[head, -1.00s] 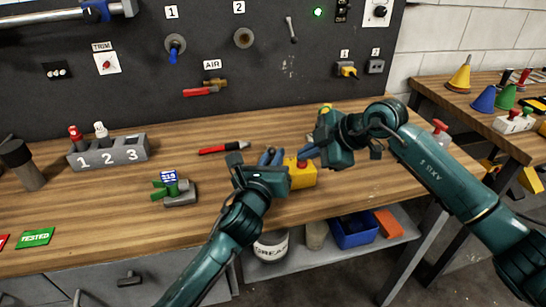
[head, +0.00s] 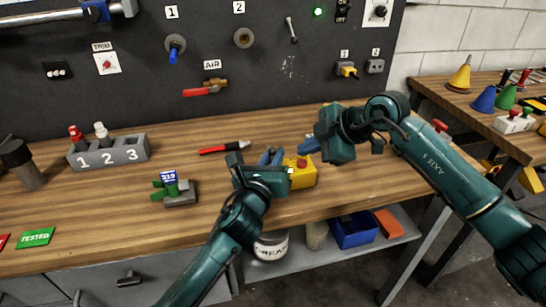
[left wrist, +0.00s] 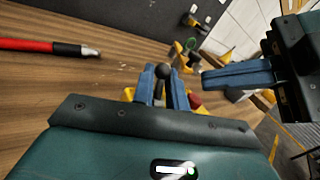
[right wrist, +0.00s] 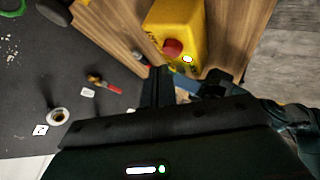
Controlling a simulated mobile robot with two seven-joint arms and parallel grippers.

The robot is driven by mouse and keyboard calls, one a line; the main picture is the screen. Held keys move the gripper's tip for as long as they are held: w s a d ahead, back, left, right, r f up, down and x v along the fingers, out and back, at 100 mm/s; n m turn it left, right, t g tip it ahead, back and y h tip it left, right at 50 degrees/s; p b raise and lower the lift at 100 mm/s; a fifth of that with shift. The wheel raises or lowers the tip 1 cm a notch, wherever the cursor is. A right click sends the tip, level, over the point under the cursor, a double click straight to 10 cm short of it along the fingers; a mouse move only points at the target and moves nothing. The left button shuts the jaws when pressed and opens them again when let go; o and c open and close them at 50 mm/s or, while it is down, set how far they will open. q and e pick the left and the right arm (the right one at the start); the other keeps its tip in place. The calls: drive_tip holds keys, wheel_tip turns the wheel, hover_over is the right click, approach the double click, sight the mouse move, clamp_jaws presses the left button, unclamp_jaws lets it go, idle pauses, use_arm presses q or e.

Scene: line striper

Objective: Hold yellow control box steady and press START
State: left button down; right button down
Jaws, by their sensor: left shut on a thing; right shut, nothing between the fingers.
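The yellow control box (head: 303,178) sits on the wooden bench near its front edge. It also shows in the right wrist view (right wrist: 188,22), with a red button (right wrist: 173,48) and a small bright whitish light (right wrist: 187,59). My left gripper (head: 272,157) is shut at the box's left side. In the left wrist view, a dark round knob (left wrist: 162,71) shows between its blue fingers, with yellow parts of the box beside them. My right gripper (head: 311,146) is shut and empty, just above the box and apart from it. The START lettering cannot be read.
A green and grey device (head: 176,190) and a numbered grey holder (head: 110,153) stand to the left. A blue bin (head: 353,230) is on the shelf below.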

use_arm(q)
drive_tip(key=shift+r, duration=0.1)
use_arm(e)
drive_tip(key=shift+r, duration=3)
use_arm(q)
drive_tip(key=c, duration=1.3)
unclamp_jaws()
